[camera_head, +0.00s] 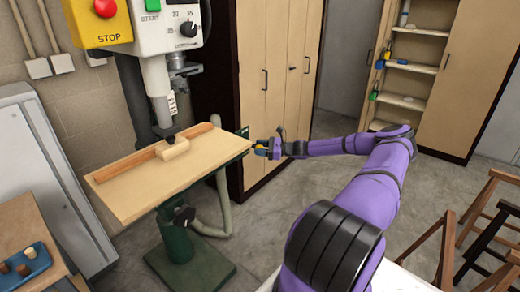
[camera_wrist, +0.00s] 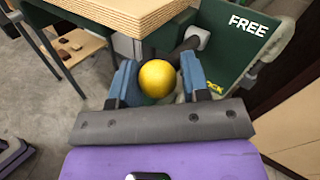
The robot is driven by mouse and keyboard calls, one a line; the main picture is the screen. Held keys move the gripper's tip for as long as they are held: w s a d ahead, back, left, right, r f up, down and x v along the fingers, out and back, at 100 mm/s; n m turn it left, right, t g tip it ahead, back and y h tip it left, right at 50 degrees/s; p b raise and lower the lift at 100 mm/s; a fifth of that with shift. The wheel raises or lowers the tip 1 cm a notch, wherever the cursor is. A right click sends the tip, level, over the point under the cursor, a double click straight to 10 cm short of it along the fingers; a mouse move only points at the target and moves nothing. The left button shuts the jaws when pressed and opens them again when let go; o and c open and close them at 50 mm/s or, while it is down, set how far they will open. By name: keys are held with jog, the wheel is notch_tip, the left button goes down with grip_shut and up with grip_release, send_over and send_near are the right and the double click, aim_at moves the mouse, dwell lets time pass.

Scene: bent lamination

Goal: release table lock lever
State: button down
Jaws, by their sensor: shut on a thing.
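The lock lever's yellow ball knob (camera_wrist: 157,78) sits between the two blue fingers of my gripper (camera_wrist: 156,84) in the wrist view, and the gripper is shut on it. A dark lever shaft (camera_wrist: 182,48) runs behind the knob toward a pale hub (camera_wrist: 198,37). A green plate (camera_wrist: 235,50) behind it bears white "FREE" at the upper right and yellow lettering ending in "OCK", partly hidden by the right finger. In the head view my gripper (camera_head: 265,149) is at the right edge of the drill press table (camera_head: 150,190), with a bit of yellow showing there.
The wooden table edge (camera_wrist: 120,14) is close above the gripper. A wooden fence and a pale block (camera_head: 172,148) lie on the table under the drill. A yellow box with a red STOP button (camera_head: 105,8) is above. Stools (camera_head: 480,225) stand at the right.

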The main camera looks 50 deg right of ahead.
jog(key=shift+w+a+r+m+g+h, duration=0.15)
jog(key=shift+r+m+g+h, duration=0.15)
jog(key=shift+r+m+g, duration=0.25)
jog(key=shift+r, duration=0.1)
jog(key=c, duration=0.7)
grip_release()
jog(key=shift+s+d+r, duration=0.1)
jog(key=shift+s+d, duration=0.3)
jog(key=shift+s, duration=0.05)
jog(key=v, duration=0.9)
jog(key=shift+s+d, duration=0.2)
jog(key=shift+s, duration=0.15)
jog(key=shift+r, duration=0.1)
